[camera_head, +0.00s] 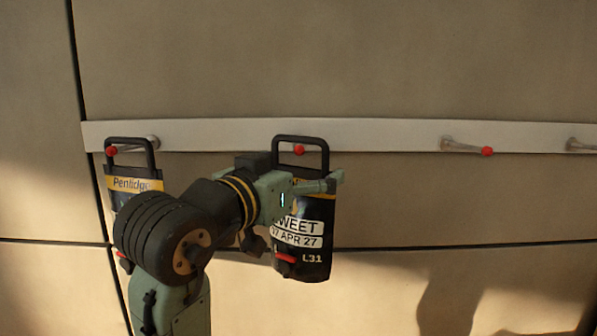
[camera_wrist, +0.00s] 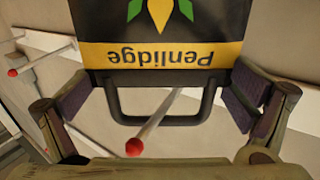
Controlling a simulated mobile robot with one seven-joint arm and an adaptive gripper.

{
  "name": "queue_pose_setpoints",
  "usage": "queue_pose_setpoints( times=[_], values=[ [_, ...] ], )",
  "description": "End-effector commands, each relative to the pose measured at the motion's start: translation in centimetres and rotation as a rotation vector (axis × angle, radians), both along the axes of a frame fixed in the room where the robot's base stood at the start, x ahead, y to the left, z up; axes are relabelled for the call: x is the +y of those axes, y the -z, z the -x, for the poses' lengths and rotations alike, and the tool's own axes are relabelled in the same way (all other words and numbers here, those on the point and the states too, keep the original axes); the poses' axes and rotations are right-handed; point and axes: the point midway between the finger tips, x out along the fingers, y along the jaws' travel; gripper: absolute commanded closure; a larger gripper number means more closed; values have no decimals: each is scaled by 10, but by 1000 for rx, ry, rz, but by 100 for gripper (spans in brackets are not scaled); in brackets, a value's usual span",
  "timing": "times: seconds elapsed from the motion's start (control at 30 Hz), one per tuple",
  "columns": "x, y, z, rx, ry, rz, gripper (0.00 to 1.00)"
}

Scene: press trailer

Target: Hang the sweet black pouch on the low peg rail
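The sweet black pouch (camera_head: 318,252) is upright against the low peg rail (camera_head: 385,135), its label partly hidden by my gripper. The label shows "WEET", "17 APR 27" and "L31". In the wrist view the pouch (camera_wrist: 160,52) appears upside down with a yellow Penlidge band. Its black handle (camera_wrist: 170,119) is a loop, and a red-tipped peg (camera_wrist: 155,121) passes through it. Whether the handle bears on the peg I cannot tell. My gripper (camera_head: 310,187) has one finger at each side edge of the pouch; the fingers (camera_wrist: 163,88) appear closed against those edges.
A second black pouch (camera_head: 120,198) with a yellow Penlidge band hangs on the left peg, partly behind my arm. Two pegs on the right are bare: one (camera_head: 463,147) with a red tip and another (camera_head: 580,145) at the picture's edge. The wall below them is clear.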

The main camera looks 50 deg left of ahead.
Motion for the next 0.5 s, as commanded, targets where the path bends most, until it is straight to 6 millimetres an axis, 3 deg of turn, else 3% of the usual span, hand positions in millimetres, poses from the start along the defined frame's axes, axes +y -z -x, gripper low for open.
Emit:
queue_pose_setpoints(
  times=[0.33,0.5],
  values=[
    [0,4,1,8,1,5,0],
    [-8,2,21,4,-1,3,0]
  ],
)
